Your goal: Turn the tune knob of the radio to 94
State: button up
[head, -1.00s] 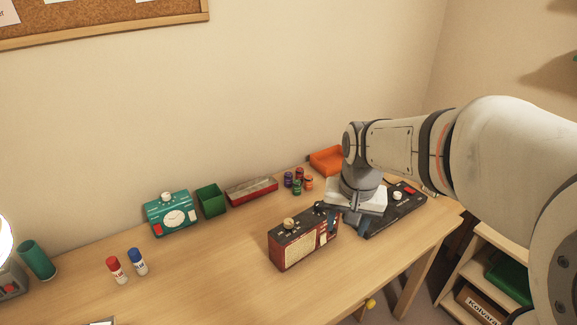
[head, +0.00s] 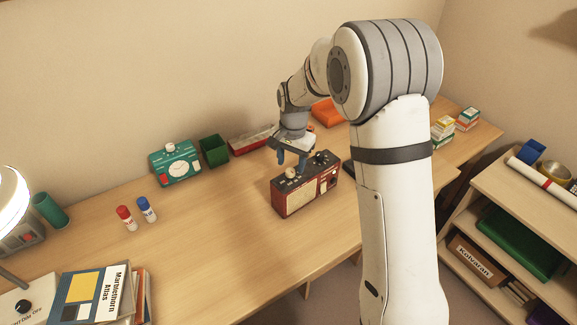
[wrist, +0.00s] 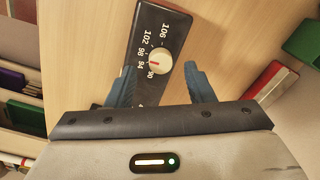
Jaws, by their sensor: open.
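The red and black radio (head: 308,190) stands on the desk. Its cream tune knob (head: 291,173) is on the top near the left end. In the wrist view the knob (wrist: 161,61) has a red mark pointing left, toward the 94 to 98 part of the dial; the exact reading is too small to tell. Printed numbers 90 to 106 curve around it on the black top. My gripper (head: 292,163) hangs just above the knob, pointing down. In the wrist view its blue fingers (wrist: 160,72) are open on either side of the knob, apart from it.
A teal device (head: 176,163), a green box (head: 214,151) and a red tray (head: 249,141) stand behind, along the wall. Two glue-like bottles, red-capped (head: 126,219) and blue-capped (head: 147,210), stand to the left.

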aim_at(290, 173)
jog(key=shift+f, duration=1.35)
jog(key=shift+c, duration=0.6)
